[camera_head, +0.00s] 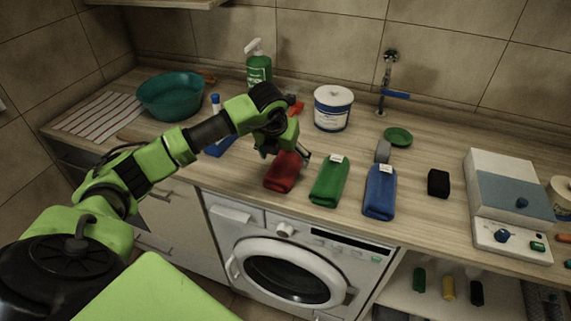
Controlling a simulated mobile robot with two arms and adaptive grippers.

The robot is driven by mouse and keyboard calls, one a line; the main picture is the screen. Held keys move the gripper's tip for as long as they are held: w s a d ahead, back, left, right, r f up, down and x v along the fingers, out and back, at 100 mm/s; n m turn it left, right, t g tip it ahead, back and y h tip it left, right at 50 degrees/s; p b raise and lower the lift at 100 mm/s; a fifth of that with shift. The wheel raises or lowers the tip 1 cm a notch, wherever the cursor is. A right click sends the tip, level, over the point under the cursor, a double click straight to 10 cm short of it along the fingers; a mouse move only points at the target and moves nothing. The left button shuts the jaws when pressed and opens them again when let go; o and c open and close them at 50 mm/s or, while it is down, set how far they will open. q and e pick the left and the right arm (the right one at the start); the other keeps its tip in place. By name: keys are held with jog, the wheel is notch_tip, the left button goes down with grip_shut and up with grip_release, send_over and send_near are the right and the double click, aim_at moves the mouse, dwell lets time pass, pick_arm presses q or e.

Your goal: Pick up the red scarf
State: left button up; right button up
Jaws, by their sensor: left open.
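The red scarf (282,174) lies folded on the wooden counter, left of a green folded cloth and a blue one. My left gripper (290,153) is over the far end of the red scarf, pointing down, and hides part of it. Its jaws are open. I cannot tell whether the fingers touch the cloth. My right gripper is not in view.
The green cloth (330,182) and blue cloth (380,195) lie close on the right. A white tub (333,108), a green spray bottle (258,66) and a teal basin (170,98) stand behind. A black block (438,183) and a white device (508,195) are farther right.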

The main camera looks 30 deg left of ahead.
aim_at(285, 161)
pick_arm(q)
jog(key=p+x, duration=0.2)
jog(key=x, duration=0.1)
jog(key=shift+w+a+f, duration=0.15)
jog(key=shift+w+f, duration=0.05)
jog(key=shift+w, duration=0.05)
jog(key=shift+w+f, duration=0.2)
jog(key=shift+f, duration=0.3)
jog(key=c, duration=1.4)
